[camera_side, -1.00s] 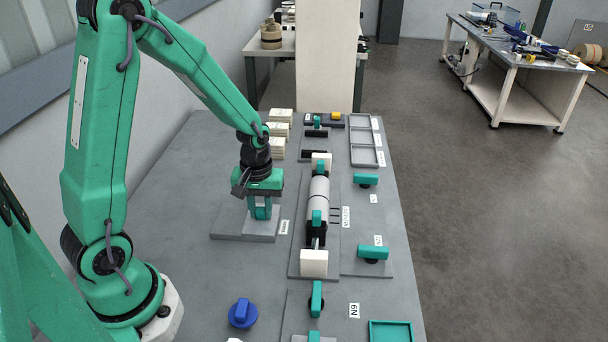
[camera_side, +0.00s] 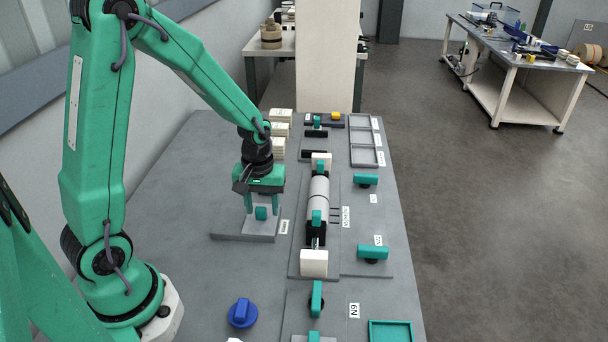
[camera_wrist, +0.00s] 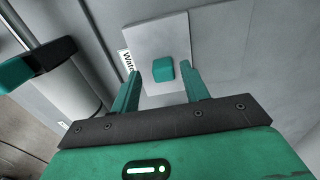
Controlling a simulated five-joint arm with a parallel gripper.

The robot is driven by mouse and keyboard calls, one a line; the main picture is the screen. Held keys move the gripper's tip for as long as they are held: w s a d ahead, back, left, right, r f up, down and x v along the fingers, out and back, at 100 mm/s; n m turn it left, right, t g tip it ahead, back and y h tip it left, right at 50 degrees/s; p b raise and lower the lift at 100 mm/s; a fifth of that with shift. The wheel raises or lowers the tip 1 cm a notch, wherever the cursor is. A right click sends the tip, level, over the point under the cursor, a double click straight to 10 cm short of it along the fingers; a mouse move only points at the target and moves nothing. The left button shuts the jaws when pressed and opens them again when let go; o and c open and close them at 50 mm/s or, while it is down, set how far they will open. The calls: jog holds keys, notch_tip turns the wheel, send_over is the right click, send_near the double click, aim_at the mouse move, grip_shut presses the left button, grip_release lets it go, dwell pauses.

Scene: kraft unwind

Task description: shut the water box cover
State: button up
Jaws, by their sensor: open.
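A light grey cover plate (camera_side: 257,230) with a teal knob (camera_side: 261,213) lies on a flat grey base (camera_side: 226,224) at the middle of the bench. The wrist view shows the cover (camera_wrist: 152,35) and its knob (camera_wrist: 163,69), beside a label partly reading "Wat". My gripper (camera_side: 261,205) is open just above the cover and points down. In the wrist view its fingers (camera_wrist: 160,72) stand on either side of the knob, with a gap on both sides. I see no open gap into the box; its inside is hidden.
A grey roller (camera_side: 318,195) on a white-ended stand lies just right of the cover. Teal handles (camera_side: 372,253) stand farther right. A blue knob (camera_side: 242,313) sits near the front, and stacked pale blocks (camera_side: 280,130) stand behind. The bench left of the base is clear.

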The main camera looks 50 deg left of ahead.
aim_at(263, 209)
jog(key=shift+r, duration=3.4)
jog(key=shift+r, duration=0.1)
jog(key=shift+s+d+r+m, duration=0.2)
jog(key=shift+d+r+m, duration=0.1)
jog(key=shift+r, duration=0.3)
jog(key=s+d+r+m+t, duration=0.2)
jog(key=s+r+m, duration=0.2)
jog(key=s+r, duration=0.1)
jog(key=s+d+r+m+t, duration=0.3)
jog(key=s+r+m, duration=0.1)
jog(key=s+r, duration=0.2)
jog(key=shift+r+t, duration=0.3)
jog(key=shift+r, duration=0.4)
jog(key=shift+s, duration=0.1)
